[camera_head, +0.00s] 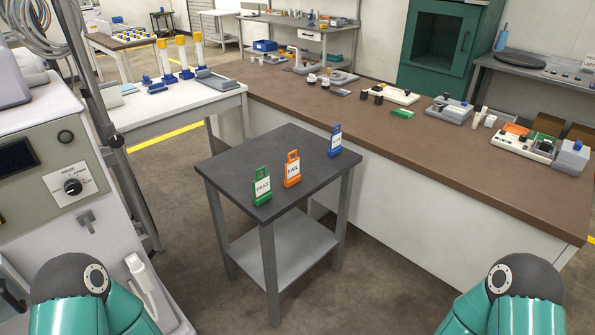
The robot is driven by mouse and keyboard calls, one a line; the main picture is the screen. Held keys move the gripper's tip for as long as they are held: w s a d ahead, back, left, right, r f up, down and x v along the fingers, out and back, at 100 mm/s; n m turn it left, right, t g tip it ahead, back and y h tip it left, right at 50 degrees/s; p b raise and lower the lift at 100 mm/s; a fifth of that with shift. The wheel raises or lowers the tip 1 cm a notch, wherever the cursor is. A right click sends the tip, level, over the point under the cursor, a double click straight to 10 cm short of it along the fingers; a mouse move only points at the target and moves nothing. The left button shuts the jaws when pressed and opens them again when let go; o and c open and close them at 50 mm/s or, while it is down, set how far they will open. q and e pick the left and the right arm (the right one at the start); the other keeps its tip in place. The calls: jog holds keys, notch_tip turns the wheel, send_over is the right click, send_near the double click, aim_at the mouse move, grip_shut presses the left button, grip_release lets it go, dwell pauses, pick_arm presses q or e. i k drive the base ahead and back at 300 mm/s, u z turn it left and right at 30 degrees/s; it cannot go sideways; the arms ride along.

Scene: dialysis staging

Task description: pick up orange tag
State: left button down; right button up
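The orange tag (292,169) stands upright on a small dark-topped table (233,161) in the middle of the head view. It has a loop handle on top and a white label that reads FAIL. A green tag (262,187) with a white label reading PASS stands to its left and nearer. A blue tag (335,140) stands to its right and farther back. Only teal and dark parts of my arms show at the bottom left and bottom right corners. Neither gripper is in the picture.
A long brown-topped counter (440,158) with several devices runs behind and right of the table. A white machine with a dial (72,186) and a pole close off the left. A white bench (180,103) stands behind. Open floor (370,275) lies in front.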

aim_at(293, 176)
jog(key=u, duration=0.55)
jog(key=i, duration=1.45)
jog(key=z, duration=0.3)
